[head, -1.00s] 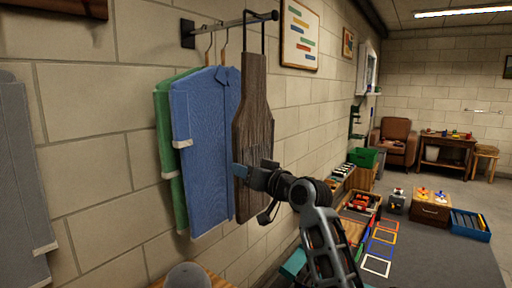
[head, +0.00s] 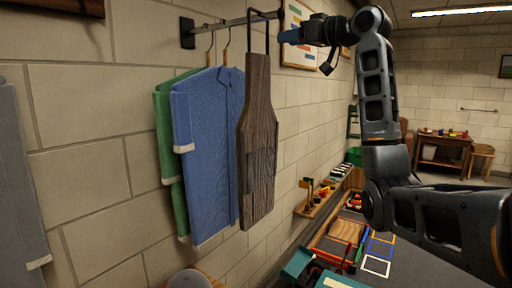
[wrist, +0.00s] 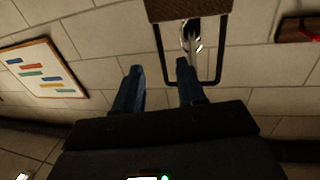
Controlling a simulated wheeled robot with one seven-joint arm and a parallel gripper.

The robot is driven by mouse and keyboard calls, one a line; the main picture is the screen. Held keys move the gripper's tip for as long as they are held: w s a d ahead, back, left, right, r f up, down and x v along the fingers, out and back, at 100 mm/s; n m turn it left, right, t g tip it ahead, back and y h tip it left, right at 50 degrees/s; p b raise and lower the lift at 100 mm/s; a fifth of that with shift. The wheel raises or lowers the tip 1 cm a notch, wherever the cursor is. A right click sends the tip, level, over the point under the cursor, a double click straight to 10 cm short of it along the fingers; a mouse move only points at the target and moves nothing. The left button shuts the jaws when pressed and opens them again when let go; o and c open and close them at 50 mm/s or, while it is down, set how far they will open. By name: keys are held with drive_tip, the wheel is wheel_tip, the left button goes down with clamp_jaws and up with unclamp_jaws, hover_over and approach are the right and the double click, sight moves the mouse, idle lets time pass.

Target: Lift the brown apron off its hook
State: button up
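The brown apron (head: 258,140) hangs by its black neck loop (head: 267,35) from the end of the dark wall rail (head: 235,21). In the wrist view the apron (wrist: 188,9) shows at the top edge, with its loop (wrist: 190,83) around the rail end (wrist: 191,36). My gripper (head: 288,36) is up beside the loop, just right of it in the head view.
A blue coat (head: 205,150) and a green coat (head: 166,130) hang left of the apron. A framed chart (head: 298,35) is on the wall behind my gripper. Below are a workbench stool top (head: 195,281) and trays along the wall. A grey garment (head: 15,180) hangs far left.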

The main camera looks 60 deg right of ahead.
drive_tip(key=w+d+p, duration=0.1)
drive_tip(key=w+p, duration=0.1)
drive_tip(key=w, duration=0.5)
drive_tip(key=shift+w+d+f, duration=0.25)
drive_tip(key=shift+d+f, duration=0.05)
drive_tip(key=shift+f, duration=0.15)
clamp_jaws()
idle(1.0)
